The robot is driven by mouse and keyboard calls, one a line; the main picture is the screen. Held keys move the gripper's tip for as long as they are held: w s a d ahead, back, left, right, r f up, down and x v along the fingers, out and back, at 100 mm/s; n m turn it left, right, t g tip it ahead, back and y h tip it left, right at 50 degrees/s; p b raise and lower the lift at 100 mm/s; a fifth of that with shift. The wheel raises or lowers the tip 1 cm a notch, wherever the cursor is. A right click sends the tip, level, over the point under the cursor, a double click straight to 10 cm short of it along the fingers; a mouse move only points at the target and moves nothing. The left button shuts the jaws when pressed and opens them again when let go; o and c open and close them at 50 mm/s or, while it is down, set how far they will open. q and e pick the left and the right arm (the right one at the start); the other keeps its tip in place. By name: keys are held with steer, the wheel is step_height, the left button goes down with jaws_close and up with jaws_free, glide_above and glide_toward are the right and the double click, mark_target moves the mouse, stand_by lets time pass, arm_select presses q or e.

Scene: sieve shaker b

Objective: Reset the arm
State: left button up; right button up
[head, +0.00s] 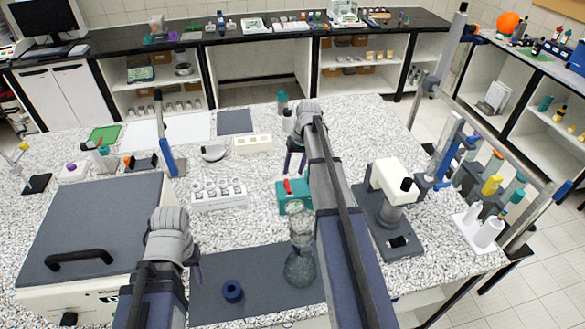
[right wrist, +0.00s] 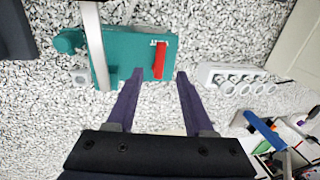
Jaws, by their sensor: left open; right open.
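My right arm reaches forward over the middle of the speckled bench in the head view. Its gripper (head: 294,162) points down, with dark purple fingers. In the right wrist view the right gripper (right wrist: 158,75) is open and empty, its fingers spread apart. A teal device (head: 283,203) with a red lever stands near it on the bench; it also shows just beyond the fingertips in the right wrist view (right wrist: 128,62). My left gripper (head: 197,272) is at the lower left, beside the large grey-lidded box; its fingers are mostly hidden by its wrist, and nothing shows held.
The grey-lidded box (head: 95,225) stands at left. A dark mat (head: 210,300) bears a blue ring (head: 232,291) and a glass flask (head: 300,268). A white vial rack (head: 218,197) stands behind. A white-headed instrument (head: 390,185) and bottle rack stand at right.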

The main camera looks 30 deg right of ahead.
stand_by(0.4)
arm_select(q)
step_height(320, 180, down, 11)
steer(key=b, duration=1.1)
steer(key=shift+f, duration=0.15)
arm_select(e)
steer(key=s+a+f+n+h, duration=0.1)
steer(key=s+a+f, duration=0.3)
steer(key=s+a, duration=0.4)
steer(key=s+a+f+n+h, duration=0.1)
steer(key=s+a+f+n, duration=0.2)
steer(key=s+a, duration=0.4)
steer(key=s+a+f+n+h, duration=0.1)
steer(key=s+a+f, duration=0.3)
steer(key=s+a, duration=0.4)
steer(key=shift+s+a+f+n+g, duration=0.15)
steer(key=shift+a+n, duration=0.1)
steer(key=shift+a, duration=0.8)
steer(key=shift+s+a+f+n+g, duration=0.1)
steer(key=shift+a+n, duration=0.2)
steer(key=shift+a, duration=0.75)
steer(key=shift+s+a+f+n+g, duration=0.15)
steer(key=shift+a+n, duration=0.1)
steer(key=shift+a, duration=0.8)
